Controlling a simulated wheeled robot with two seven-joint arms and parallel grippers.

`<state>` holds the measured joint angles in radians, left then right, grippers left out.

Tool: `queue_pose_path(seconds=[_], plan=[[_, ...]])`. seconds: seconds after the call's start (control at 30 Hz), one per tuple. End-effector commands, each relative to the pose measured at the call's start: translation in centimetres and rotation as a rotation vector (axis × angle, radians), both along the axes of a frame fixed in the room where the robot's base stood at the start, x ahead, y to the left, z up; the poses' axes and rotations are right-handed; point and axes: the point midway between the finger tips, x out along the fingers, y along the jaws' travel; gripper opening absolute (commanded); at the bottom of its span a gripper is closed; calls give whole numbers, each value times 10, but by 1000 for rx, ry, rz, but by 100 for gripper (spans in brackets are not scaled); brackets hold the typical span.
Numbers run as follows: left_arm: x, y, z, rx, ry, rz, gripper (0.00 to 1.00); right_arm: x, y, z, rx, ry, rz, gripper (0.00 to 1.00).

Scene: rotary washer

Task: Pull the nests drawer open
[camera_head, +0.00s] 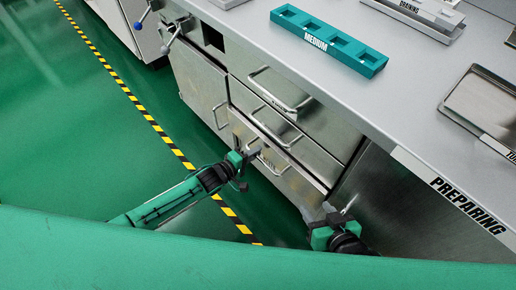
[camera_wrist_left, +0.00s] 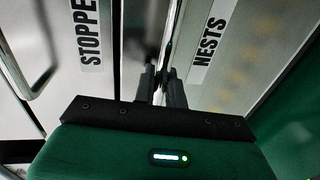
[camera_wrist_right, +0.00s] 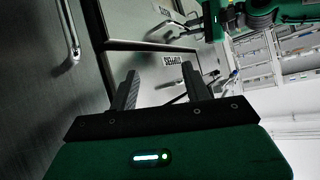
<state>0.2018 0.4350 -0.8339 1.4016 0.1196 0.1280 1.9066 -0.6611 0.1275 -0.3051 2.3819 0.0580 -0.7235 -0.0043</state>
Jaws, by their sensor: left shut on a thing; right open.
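The nests drawer (camera_wrist_left: 235,50), a metal front with a white NESTS label (camera_wrist_left: 213,40), is on the right in the left wrist view. In the head view it is the lower drawer front (camera_head: 296,186) of the bank. My left gripper (camera_head: 247,157) is at its bar handle (camera_wrist_left: 173,38). In the left wrist view the fingers (camera_wrist_left: 163,87) are shut on that handle.
The stoppers drawer (camera_wrist_left: 60,75) is directly above, with its own bar handle (camera_head: 275,128). Another handled drawer (camera_head: 280,92) is above that. The worktop (camera_head: 330,85) overhangs them and bears a teal MEDIUM rack (camera_head: 328,42). Green floor (camera_head: 60,130) is clear to the left.

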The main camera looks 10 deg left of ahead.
Motion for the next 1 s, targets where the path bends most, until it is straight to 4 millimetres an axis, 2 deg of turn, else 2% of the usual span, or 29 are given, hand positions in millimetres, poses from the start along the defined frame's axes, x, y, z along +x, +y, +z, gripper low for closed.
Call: queue_pose_path(seconds=[0.27, 0.67, 0.87, 1.0], plan=[[-36, 32, 3, 3, 6, 1, 0, -17, -40, 7, -136, 246, -35, 49], [-94, 82, 2, 3, 5, 0, 0, -59, -94, 23, -281, 585, -105, 49], [-131, 114, 1, 5, 7, 0, 0, -52, -92, -6, -287, 615, -100, 49], [-163, 142, 1, 5, 7, 0, 0, -48, -90, -23, -291, 634, -96, 49]])
